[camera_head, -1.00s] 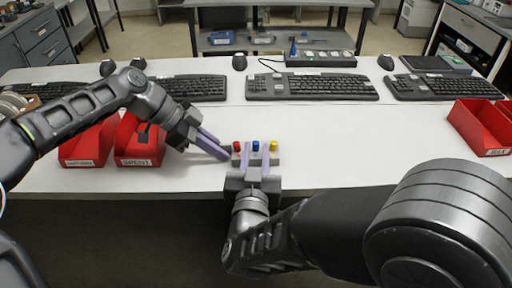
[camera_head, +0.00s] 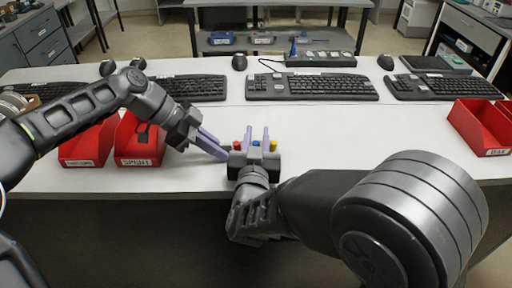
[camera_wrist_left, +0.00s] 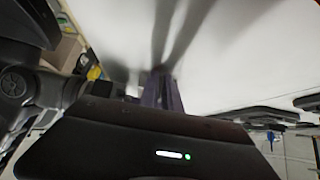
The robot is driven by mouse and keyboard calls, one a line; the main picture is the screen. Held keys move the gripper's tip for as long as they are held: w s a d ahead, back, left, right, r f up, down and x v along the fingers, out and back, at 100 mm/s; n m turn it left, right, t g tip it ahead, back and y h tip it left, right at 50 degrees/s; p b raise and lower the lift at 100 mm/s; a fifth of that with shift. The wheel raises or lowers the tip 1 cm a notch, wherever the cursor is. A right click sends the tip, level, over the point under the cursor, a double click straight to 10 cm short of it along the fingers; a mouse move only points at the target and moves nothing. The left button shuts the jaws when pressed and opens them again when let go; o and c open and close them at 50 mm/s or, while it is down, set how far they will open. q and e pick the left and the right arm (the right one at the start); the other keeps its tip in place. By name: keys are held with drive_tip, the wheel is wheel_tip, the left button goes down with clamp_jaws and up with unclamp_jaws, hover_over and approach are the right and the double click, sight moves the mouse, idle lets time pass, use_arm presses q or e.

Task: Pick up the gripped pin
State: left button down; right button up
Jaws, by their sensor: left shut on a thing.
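A small grey rack with red (camera_head: 237,145), blue (camera_head: 256,143) and yellow (camera_head: 273,146) pins stands near the table's front edge. My right gripper body hides most of the rack. My left gripper (camera_head: 222,153) is shut, its fingertips at the rack's left end; the exact contact is hard to see. In the left wrist view its purple fingers (camera_wrist_left: 162,90) lie close together over the white table. My right gripper (camera_head: 257,131) is open, fingers pointing away across the table. In the picture the blue pin shows between these fingers, the red to their left, the yellow to their right.
Two red bins (camera_head: 140,162) stand at the left, behind my left arm; another red bin (camera_head: 482,128) is at the right. Keyboards (camera_head: 310,87) line the back. The white table (camera_head: 360,135) is clear between rack and right bin.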

drive_tip(key=shift+c, duration=0.5)
clamp_jaws()
